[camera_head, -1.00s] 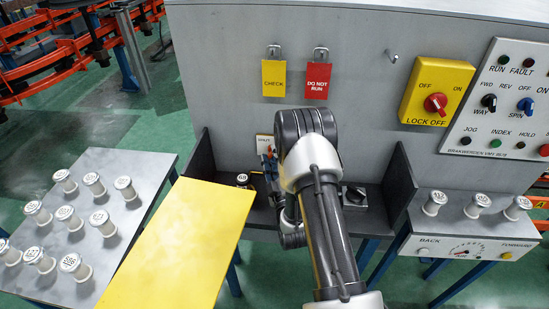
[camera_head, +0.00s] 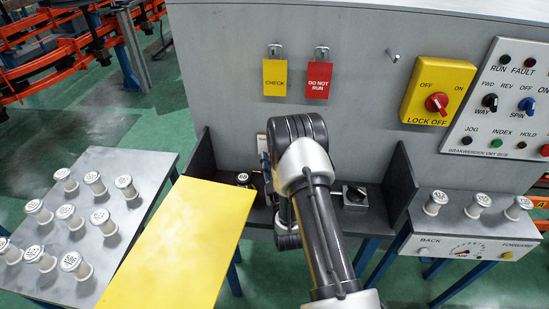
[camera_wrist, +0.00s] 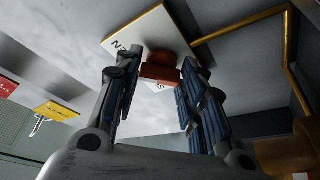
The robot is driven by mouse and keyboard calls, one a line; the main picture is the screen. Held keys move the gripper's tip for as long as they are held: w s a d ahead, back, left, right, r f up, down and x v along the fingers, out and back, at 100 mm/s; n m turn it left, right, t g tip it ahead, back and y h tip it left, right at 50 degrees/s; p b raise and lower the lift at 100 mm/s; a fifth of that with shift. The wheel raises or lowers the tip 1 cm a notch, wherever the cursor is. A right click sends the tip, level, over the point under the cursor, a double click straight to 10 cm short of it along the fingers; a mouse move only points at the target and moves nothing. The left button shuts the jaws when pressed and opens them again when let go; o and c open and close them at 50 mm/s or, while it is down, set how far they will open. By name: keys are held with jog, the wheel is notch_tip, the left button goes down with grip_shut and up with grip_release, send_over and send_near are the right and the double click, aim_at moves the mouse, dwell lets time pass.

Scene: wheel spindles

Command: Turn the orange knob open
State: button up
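The orange knob (camera_wrist: 160,68) sits on a white lettered plate (camera_wrist: 122,38) on the grey wall in the wrist view. My gripper (camera_wrist: 158,78) is open, with one blue-padded finger on each side of the knob. A gap shows between the left finger and the knob. The right finger is very close to it, and I cannot tell whether it touches. In the head view my arm hides the knob, and only an edge of the plate (camera_head: 261,142) shows.
A yellow CHECK tag (camera_head: 275,78) and a red DO NOT RUN tag (camera_head: 318,80) hang above. A yellow lock-off switch (camera_head: 436,90) is to the right. A yellow panel (camera_head: 185,240) and a table of white spindles (camera_head: 110,165) stand left. A yellow pipe (camera_wrist: 240,24) runs near the right finger.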

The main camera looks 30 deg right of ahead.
jog(key=o, duration=0.4)
notch_tip(320, 180, up, 10)
jog(key=shift+r, duration=0.1)
dwell(0.5)
dwell(0.5)
